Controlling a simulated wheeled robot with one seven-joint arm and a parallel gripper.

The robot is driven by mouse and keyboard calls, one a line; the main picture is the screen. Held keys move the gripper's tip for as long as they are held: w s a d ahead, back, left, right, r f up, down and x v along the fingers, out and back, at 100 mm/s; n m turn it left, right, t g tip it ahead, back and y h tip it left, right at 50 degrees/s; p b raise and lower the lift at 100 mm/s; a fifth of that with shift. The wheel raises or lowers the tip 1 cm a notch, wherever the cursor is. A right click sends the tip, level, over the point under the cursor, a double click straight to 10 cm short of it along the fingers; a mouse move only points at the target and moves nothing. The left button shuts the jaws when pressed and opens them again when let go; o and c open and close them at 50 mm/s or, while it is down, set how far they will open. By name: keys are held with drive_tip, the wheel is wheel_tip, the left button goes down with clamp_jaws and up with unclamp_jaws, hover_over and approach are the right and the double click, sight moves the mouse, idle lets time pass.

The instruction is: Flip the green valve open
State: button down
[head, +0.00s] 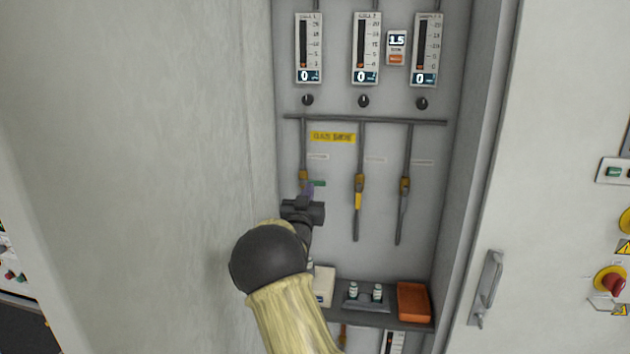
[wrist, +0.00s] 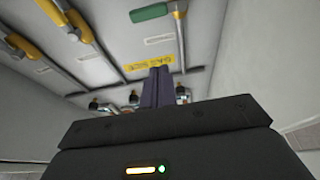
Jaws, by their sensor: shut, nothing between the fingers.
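The green valve handle (head: 318,183) sticks out to the right, level, from a brass valve body (head: 303,176) on the left vertical pipe. In the wrist view the green handle (wrist: 150,12) lies at the top, above and slightly left of the fingers. My gripper (head: 308,190) is just below the handle in the head view, its fingers together and empty. In the wrist view my gripper (wrist: 158,72) shows two dark purple fingers side by side. The fingers cover part of the pipe below the valve. I cannot tell whether they touch the handle.
Two other pipes carry valves with yellow handles pointing down, the middle one (head: 358,200) and the right one (head: 404,186). A shelf below holds small vials (head: 354,290) and an orange box (head: 413,302). The cabinet's left wall (head: 240,150) stands close to my arm.

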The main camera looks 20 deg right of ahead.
wheel_tip(320, 180, up, 4)
drive_tip(key=p, duration=0.6)
hover_over(314, 182)
drive_tip(key=s, duration=0.1)
drive_tip(key=shift+s+a+f+p, duration=0.2)
drive_tip(key=shift+f+p, duration=0.25)
drive_tip(key=shift+f, duration=0.75)
drive_tip(key=shift+s+a+f+p, duration=0.15)
drive_tip(key=shift+f+p, duration=0.25)
drive_tip(key=shift+f, duration=0.8)
